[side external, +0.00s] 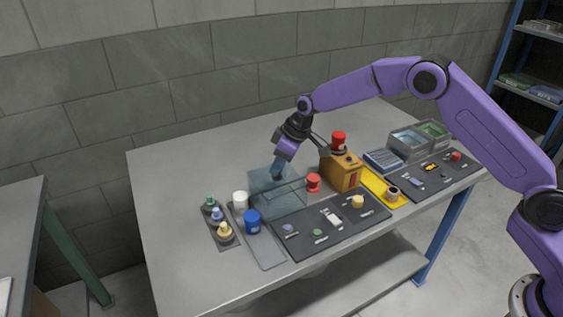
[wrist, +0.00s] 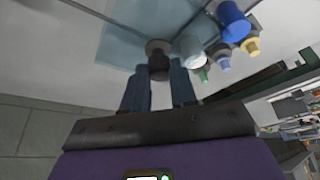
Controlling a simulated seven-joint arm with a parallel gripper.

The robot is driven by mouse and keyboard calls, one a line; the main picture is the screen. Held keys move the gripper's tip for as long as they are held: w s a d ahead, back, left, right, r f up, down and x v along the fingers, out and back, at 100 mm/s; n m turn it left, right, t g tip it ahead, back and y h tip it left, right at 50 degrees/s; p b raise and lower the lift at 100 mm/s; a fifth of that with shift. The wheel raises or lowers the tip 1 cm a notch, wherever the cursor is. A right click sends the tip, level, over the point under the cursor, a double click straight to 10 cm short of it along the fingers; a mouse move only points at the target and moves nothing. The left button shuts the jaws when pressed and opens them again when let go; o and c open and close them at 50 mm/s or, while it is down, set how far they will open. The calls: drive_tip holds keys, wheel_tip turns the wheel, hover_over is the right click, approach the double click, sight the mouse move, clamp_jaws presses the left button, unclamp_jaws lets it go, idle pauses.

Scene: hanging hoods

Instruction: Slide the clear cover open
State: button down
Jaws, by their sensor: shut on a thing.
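The clear cover (side external: 262,188) is a see-through bluish pane over the table, toward the back left of the dark board. In the wrist view the cover (wrist: 122,42) is a pale blue sheet with a dark round knob (wrist: 158,47) at its edge. My gripper (side external: 277,172) reaches down to the cover from above. In the wrist view both fingers of the gripper (wrist: 159,72) are closed around the knob. The fingers partly hide the knob's lower part.
White (side external: 240,201) and blue (side external: 252,222) cylinders stand just left of the cover, beside a small tray of coloured knobs (side external: 224,234). The table's left part is clear.

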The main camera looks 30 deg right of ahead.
drive_tip(key=c, duration=0.9)
unclamp_jaws()
drive_tip(key=shift+a, duration=0.4)
drive_tip(key=shift+d, duration=0.1)
drive_tip(key=v, duration=1.7)
drive_tip(key=shift+s+r, duration=0.1)
drive_tip(key=shift+r, duration=0.1)
drive_tip(key=s+n+g, duration=0.2)
drive_tip(key=s, duration=1.9)
drive_tip(key=s+d+f+h, duration=0.1)
drive_tip(key=s+d, duration=0.2)
drive_tip(key=s, duration=0.3)
drive_tip(key=s+d+f+n+h, duration=0.1)
drive_tip(key=s+d+f, duration=0.1)
drive_tip(key=s+d, duration=0.2)
drive_tip(key=s+d+f+g, duration=0.1)
drive_tip(key=s+d, duration=0.2)
drive_tip(key=s, duration=0.7)
drive_tip(key=shift+s+d+f+n+h, duration=0.2)
drive_tip(key=shift+s+d+n+h, duration=0.1)
drive_tip(key=shift+d+h, duration=0.1)
